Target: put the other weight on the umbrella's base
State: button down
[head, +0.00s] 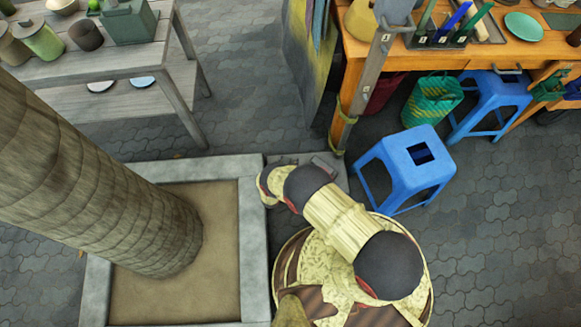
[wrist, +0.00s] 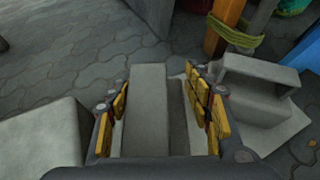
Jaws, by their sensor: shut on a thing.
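In the wrist view my gripper (wrist: 163,110) is shut on a grey block-shaped weight (wrist: 147,105), with yellow-padded fingers on both sides of it. Another grey weight (wrist: 262,85) stands to the right on a pale flat slab, the umbrella's base (wrist: 280,122). The base's edge also shows left of the right fingers; whether the held weight touches it, I cannot tell. In the head view the base (head: 342,181) lies beside the planter corner with a weight (head: 323,165) on it. My arm hides the gripper and the held weight there.
A grey pole (head: 376,60) stands by the orange table leg (head: 340,128), with a green-yellow tie around them. A blue stool (head: 410,165) is to the right. The planter's stone rim (head: 255,235) is close on the left. Open paving lies behind.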

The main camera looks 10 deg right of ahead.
jog(key=shift+w+a+f+b, duration=0.25)
jog(key=shift+w+f, duration=0.1)
jog(key=shift+w, duration=0.15)
jog(key=shift+w+a+f+b, duration=0.15)
jog(key=shift+w+f+b, duration=0.15)
jog(key=shift+w, duration=0.15)
notch_tip(320, 180, down, 3)
jog(key=shift+w+f+b, duration=0.1)
jog(key=shift+b, duration=0.75)
jog(key=c, duration=0.8)
grip_release()
jog(key=shift+s+d+f, duration=0.1)
jog(key=shift+s+f, duration=0.05)
jog(key=shift+s, duration=0.1)
